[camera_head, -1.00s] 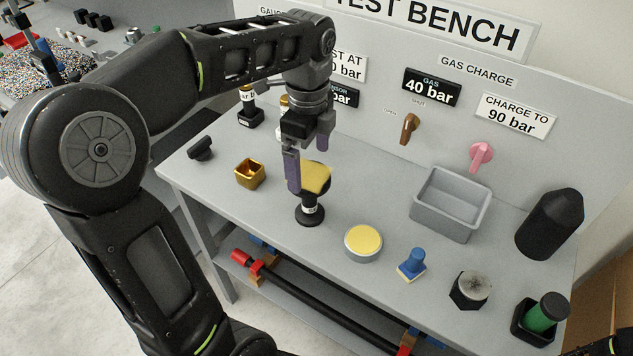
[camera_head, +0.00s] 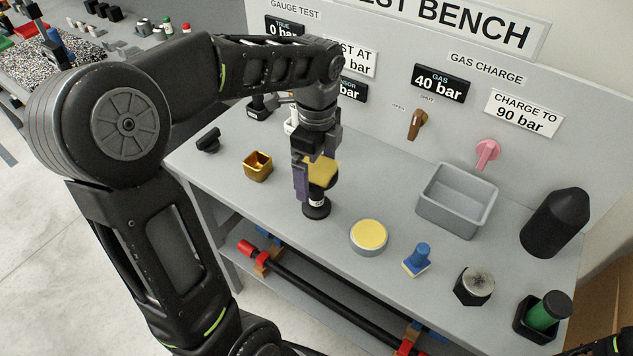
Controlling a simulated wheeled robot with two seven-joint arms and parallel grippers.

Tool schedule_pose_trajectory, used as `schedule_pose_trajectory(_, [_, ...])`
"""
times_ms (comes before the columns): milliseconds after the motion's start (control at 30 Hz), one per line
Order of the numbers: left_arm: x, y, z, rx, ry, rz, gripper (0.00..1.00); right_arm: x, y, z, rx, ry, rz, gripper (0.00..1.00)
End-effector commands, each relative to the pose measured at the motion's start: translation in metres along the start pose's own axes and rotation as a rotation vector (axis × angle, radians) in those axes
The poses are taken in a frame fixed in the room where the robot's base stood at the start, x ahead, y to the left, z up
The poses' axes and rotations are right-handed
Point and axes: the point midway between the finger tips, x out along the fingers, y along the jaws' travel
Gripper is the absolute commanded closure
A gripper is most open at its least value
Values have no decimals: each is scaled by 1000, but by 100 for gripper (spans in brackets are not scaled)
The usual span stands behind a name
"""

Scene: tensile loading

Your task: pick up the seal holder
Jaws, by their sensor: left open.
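A black upright piece with a round base (camera_head: 317,208) and a yellow top (camera_head: 322,173) stands on the grey bench; I take it to be the seal holder, though no readable label confirms this. My left gripper (camera_head: 314,182) points down at it, with its purple-grey fingers open. One finger shows in front of the left side of the yellow top. The far finger is mostly hidden, so I cannot tell whether the fingers touch the piece.
A brass cup (camera_head: 257,166) stands to the left. A round yellow-topped disc (camera_head: 369,237), a blue-handled stamp (camera_head: 417,260) and a black hex piece (camera_head: 474,286) stand to the right. A grey bin (camera_head: 457,201) and a black cylinder (camera_head: 554,222) stand further right.

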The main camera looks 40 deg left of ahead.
Motion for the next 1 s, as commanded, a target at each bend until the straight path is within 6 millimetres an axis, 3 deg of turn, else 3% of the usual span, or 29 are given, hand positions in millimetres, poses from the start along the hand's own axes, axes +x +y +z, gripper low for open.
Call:
schedule_pose_trajectory(100, [18, 0, 0, -1, 0, 5, 0, -5, -2, 0, 1, -1, 2, 45])
schedule_pose_trajectory(267, [30, 0, 0, -1, -1, 0, 0, -6, -2, 1, 2, -2, 2, 45])
schedule_pose_trajectory(833, [31, -1, 0, -1, 0, -2, 0, -5, -2, 1, 1, -2, 2, 45])
schedule_pose_trajectory(1000, [30, -1, 0, -1, 0, -2, 13, -5, -2, 1, 1, -2, 2, 45])
